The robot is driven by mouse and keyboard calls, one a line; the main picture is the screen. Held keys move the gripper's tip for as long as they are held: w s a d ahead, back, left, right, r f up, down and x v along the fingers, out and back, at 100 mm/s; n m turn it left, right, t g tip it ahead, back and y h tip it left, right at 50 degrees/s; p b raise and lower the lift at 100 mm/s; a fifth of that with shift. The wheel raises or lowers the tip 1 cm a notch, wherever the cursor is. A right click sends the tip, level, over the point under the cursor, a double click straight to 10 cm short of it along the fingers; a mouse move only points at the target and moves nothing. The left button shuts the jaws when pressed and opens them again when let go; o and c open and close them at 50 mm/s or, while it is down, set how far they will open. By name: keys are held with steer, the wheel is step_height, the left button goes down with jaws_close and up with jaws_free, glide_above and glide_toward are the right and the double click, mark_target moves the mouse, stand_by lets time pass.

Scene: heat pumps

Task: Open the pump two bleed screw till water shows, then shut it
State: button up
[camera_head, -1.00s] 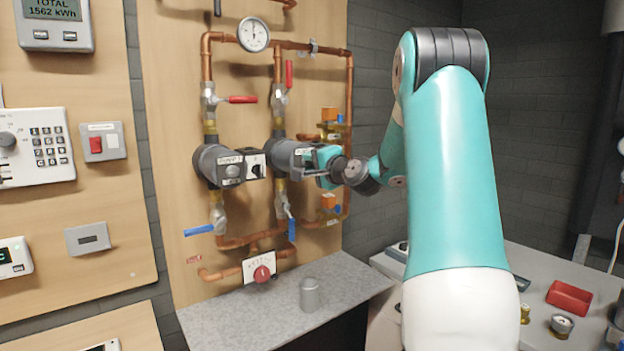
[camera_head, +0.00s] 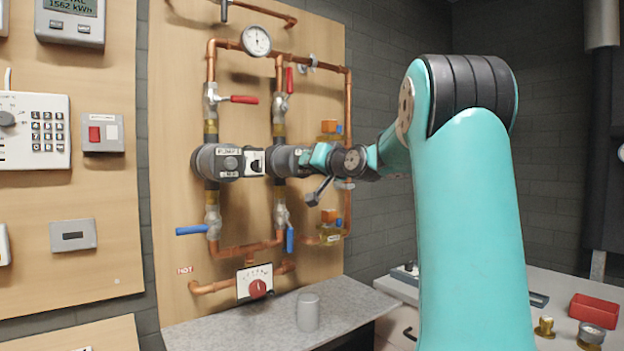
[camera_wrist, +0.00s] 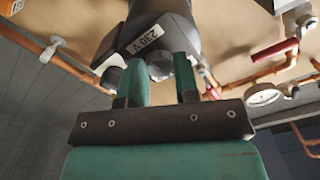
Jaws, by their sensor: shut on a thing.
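Pump two (camera_head: 284,160) is the right-hand dark grey pump on the copper pipework, and its front is largely hidden by my gripper (camera_head: 306,156). In the wrist view the pump body (camera_wrist: 165,35) carries a "230 V" label. My gripper (camera_wrist: 160,78) has its two teal fingers on either side of the round grey bleed screw (camera_wrist: 160,69) on the pump's face. The fingers are shut on it. I see no water at the screw, though much of it is hidden by the fingers.
Pump one (camera_head: 218,163) stands close on the left. Red-handled valves (camera_head: 238,99) are above and blue-handled valves (camera_head: 192,230) below. A grey cup (camera_head: 307,312) stands on the ledge (camera_head: 225,332). A red tray (camera_head: 593,310) lies on the right bench.

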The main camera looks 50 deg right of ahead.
steer(key=shift+f+n+b, duration=0.2)
steer(key=shift+n+b, duration=0.8)
steer(key=shift+n, duration=0.1)
steer(key=shift+r, duration=0.1)
steer(key=o, duration=0.9)
steer(key=b+v, duration=0.3)
steer(key=v, duration=1.4)
steer(key=shift+s, duration=0.25)
